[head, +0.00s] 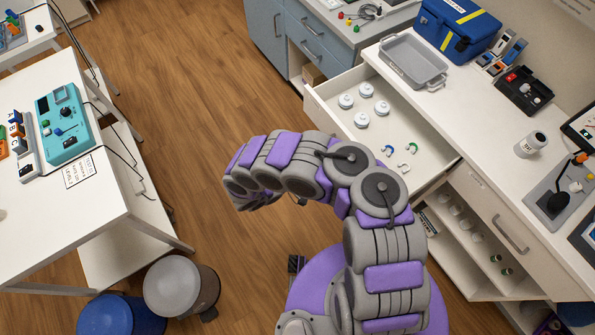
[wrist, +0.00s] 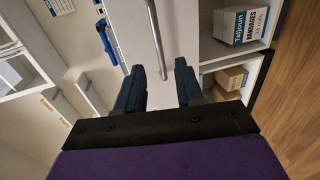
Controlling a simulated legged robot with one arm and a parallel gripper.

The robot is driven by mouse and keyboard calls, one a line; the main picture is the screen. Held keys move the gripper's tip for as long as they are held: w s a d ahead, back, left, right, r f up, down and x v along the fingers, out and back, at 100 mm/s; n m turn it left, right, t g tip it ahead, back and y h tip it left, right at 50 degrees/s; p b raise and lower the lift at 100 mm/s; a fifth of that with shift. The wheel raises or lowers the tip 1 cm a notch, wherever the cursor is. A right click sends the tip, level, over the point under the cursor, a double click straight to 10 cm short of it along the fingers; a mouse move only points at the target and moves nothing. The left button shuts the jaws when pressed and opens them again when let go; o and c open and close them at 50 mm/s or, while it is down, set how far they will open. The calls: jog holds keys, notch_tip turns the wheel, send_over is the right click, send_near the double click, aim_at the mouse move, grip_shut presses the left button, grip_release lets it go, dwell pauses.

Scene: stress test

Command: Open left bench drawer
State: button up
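The left bench drawer (head: 398,137) is pulled far out of the white bench in the head view. White round jars (head: 361,120) and small coloured hook-like pieces (head: 408,150) lie in it. My arm hides part of its front. A metal bar handle (wrist: 154,38) on a pale front shows in the wrist view. My gripper (wrist: 159,67) is open there, its dark fingers apart on either side of the bar's lower end. I see no clear contact with the bar. In the head view my arm curls left, outside the drawer front, and the fingertips cannot be made out.
A left table (head: 68,190) and stools (head: 180,287) stand across the wooden floor, clear between. In the wrist view, shelved boxes (wrist: 240,25) sit right.

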jog(key=v, duration=0.8)
jog(key=shift+a+p, duration=0.2)
jog(key=shift+p, duration=0.1)
